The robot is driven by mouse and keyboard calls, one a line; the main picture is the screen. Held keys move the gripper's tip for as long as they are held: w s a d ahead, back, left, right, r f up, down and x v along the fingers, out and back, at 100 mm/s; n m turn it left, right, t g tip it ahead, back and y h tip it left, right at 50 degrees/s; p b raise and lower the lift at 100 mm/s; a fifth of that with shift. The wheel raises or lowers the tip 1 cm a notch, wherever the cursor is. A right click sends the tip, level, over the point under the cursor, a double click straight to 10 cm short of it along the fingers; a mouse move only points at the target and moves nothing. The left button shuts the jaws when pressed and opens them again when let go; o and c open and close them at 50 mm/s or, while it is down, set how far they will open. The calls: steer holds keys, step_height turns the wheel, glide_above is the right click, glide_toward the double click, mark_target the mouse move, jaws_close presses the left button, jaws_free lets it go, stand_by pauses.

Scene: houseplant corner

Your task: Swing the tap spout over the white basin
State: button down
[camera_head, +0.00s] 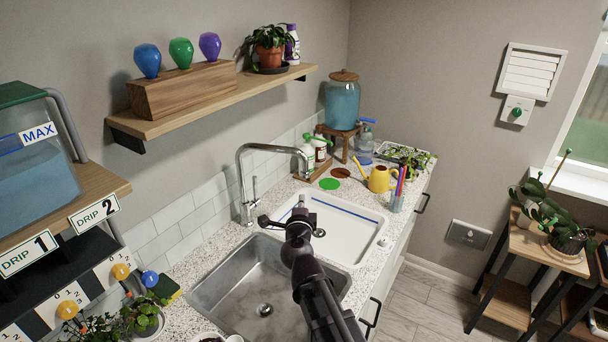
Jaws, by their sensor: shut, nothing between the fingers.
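The chrome tap (241,181) stands on the counter behind the two basins. Its spout (274,146) arcs to the right and its outlet points down. The outlet appears above the left back part of the white basin (345,235), as far as this single view shows. The steel basin (225,293) lies nearer, to the left of the white one. My gripper (299,212) is shut and empty. It shows below the spout outlet, in front of the white basin's left part, and hides some of its rim. I see no contact between gripper and tap.
A wooden shelf (218,97) overhangs the back wall. Bottles (320,148), a yellow watering can (380,179) and a pen cup (396,203) stand beyond the white basin. Small plants (143,312) and a sponge (167,289) sit at the left front. Floor (425,300) is free at right.

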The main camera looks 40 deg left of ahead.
mark_target(305, 170)
steer(key=shift+w+a, duration=0.1)
stand_by(0.3)
steer(key=x, duration=1.3)
steer(key=shift+w+a, duration=0.25)
steer(key=shift+w, duration=0.1)
